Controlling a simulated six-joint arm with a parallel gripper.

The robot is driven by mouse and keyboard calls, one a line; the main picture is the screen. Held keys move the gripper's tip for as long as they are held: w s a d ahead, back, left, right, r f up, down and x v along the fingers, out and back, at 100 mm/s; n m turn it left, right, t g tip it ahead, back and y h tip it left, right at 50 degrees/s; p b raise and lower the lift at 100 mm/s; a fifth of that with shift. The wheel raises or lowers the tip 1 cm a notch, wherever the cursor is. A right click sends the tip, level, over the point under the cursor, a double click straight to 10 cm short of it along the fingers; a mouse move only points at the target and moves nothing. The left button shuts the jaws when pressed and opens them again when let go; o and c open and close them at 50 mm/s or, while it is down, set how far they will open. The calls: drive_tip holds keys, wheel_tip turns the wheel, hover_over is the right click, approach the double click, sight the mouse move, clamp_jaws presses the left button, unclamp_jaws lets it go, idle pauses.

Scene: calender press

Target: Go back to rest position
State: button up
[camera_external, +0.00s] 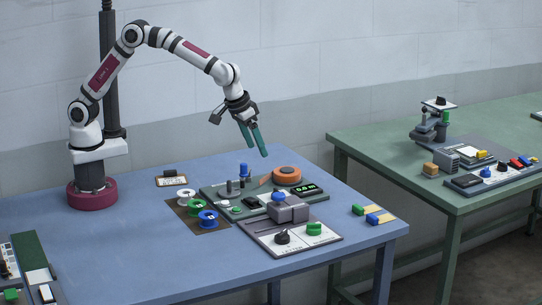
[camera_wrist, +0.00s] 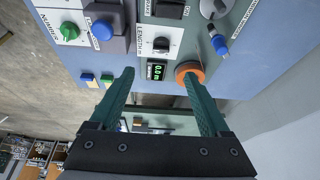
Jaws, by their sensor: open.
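My gripper (camera_external: 252,138) is open and empty, with teal fingers pointing down and to the right. It is raised in the air above the back of the blue table (camera_external: 130,235). The arm is bent, its base on the left of the table. In the wrist view the two fingers (camera_wrist: 162,95) are spread wide with nothing between them. Below lies the press panel (camera_external: 215,196) with an orange round part (camera_external: 287,175) and a green-lit display (camera_external: 308,189). In the wrist view the orange part (camera_wrist: 190,72) appears near the right fingertip, though well below it.
Spools in white, green and blue (camera_external: 208,218) lie on a brown mat left of the panel. A grey block with a blue knob (camera_external: 289,209) and a green knob (camera_external: 314,229) stand in front. A green table (camera_external: 390,160) with devices is at right. Air around my gripper is free.

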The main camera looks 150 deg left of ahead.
drive_tip(key=d+r+m, duration=0.2)
drive_tip(key=d+m, duration=0.2)
drive_tip(key=d, duration=0.4)
drive_tip(key=s+d+r+m+h, duration=0.1)
drive_tip(key=d+r+m, duration=0.15)
drive_tip(key=d, duration=0.45)
drive_tip(key=d+r+m, duration=0.2)
drive_tip(key=d+m, duration=0.2)
drive_tip(key=d, duration=0.4)
drive_tip(key=s+d+f+m+h, duration=0.1)
drive_tip(key=s+d+f+m, duration=0.1)
drive_tip(key=s+d+m, duration=1.1)
drive_tip(key=s+d, duration=0.2)
drive_tip(key=shift+s+d+f+h, duration=0.15)
drive_tip(key=shift+s+d+h, duration=0.15)
drive_tip(key=shift+s, duration=0.1)
